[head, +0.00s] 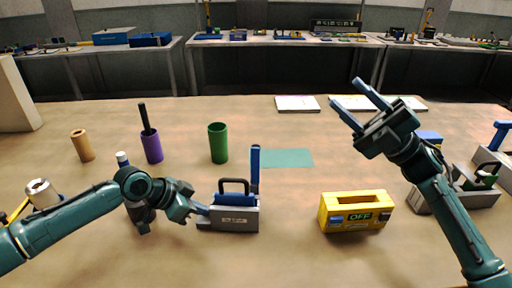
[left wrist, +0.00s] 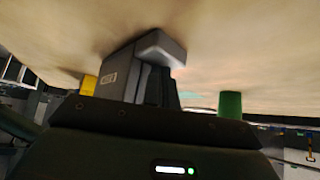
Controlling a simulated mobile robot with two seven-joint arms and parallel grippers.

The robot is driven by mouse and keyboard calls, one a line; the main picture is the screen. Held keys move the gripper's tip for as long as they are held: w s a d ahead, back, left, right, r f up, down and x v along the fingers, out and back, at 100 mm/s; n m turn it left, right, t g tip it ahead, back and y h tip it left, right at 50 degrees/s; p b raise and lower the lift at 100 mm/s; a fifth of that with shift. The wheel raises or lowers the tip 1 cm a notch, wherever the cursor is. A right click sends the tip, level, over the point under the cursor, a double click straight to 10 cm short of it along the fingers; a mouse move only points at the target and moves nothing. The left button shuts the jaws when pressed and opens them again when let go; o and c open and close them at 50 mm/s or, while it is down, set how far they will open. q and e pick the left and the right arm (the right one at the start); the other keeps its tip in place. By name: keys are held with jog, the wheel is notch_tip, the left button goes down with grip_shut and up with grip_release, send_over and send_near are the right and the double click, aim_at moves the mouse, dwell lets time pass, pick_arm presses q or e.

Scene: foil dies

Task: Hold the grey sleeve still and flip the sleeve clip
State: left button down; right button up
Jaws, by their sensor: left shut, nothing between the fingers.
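The grey sleeve (head: 222,222) stands on the table left of centre, with a dark blue body and a black loop handle on top. A blue lever (head: 255,170), apparently its clip, stands upright at its right end. My left gripper (head: 203,211) is shut at the sleeve's left end, with nothing between its fingers; whether it touches the sleeve is unclear. The sleeve also shows close up in the left wrist view (left wrist: 118,75), where its far side is hidden. My right gripper (head: 346,92) is raised at the right, fingers apart and empty, well away from the sleeve.
A yellow box (head: 340,215) marked OFF stands right of the sleeve. A green cup (head: 218,145), a purple cup (head: 152,148) and a tan cup (head: 82,146) stand behind. A similar grey unit (head: 480,201) is at far right. A flat teal mat (head: 286,158) lies mid-table.

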jog(key=s+a+f+n+g+h, duration=0.2)
jog(key=s+a+f+n+g, duration=0.15)
jog(key=a+n+g, duration=0.2)
jog(key=s+a+f+n+g+h, duration=0.3)
jog(key=s+a+n+g, duration=0.1)
jog(key=a+n, duration=0.25)
jog(key=m+t+h, duration=0.1)
jog(key=m+t, duration=0.3)
jog(key=m, duration=0.8)
send_near(256, 147)
jog(key=a, duration=0.3)
jog(key=w+a, duration=0.1)
jog(key=a, duration=0.6)
jog(key=shift+w+f, duration=0.25)
jog(key=shift+w, duration=0.15)
jog(key=shift+d, duration=0.1)
grip_shut()
